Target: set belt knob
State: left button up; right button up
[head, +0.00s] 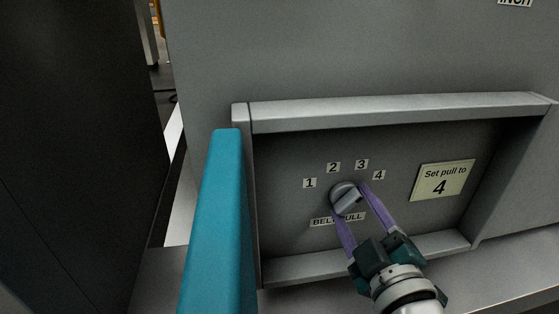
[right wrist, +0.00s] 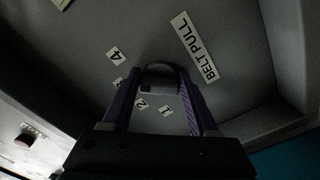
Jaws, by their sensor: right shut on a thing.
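The belt pull knob (head: 345,198) is a grey round dial with a raised bar, set in a recessed panel (head: 285,215) in the head view. Labels 1, 2, 3 and 4 (head: 378,175) arc above it, and a BELT PULL label (head: 322,221) lies below, partly covered. A yellowish card (head: 441,180) at the right reads "Set pull to 4". My right gripper (head: 356,202) has its purple fingers on either side of the knob and is shut on it. The right wrist view shows the knob (right wrist: 160,87) between the fingers. The knob's exact pointing is hard to tell. My left gripper is not in view.
A raised metal frame (head: 400,108) surrounds the recess. A teal upright bar (head: 215,220) stands close at its left side. A dark cabinet-like surface (head: 75,150) fills the far left.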

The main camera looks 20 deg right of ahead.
jog(key=shift+a+m, duration=0.1)
jog(key=shift+m, duration=1.8)
jog(key=o, duration=1.4)
jog(key=shift+f, duration=0.1)
jog(key=p+v, duration=0.2)
jog(key=v, duration=0.8)
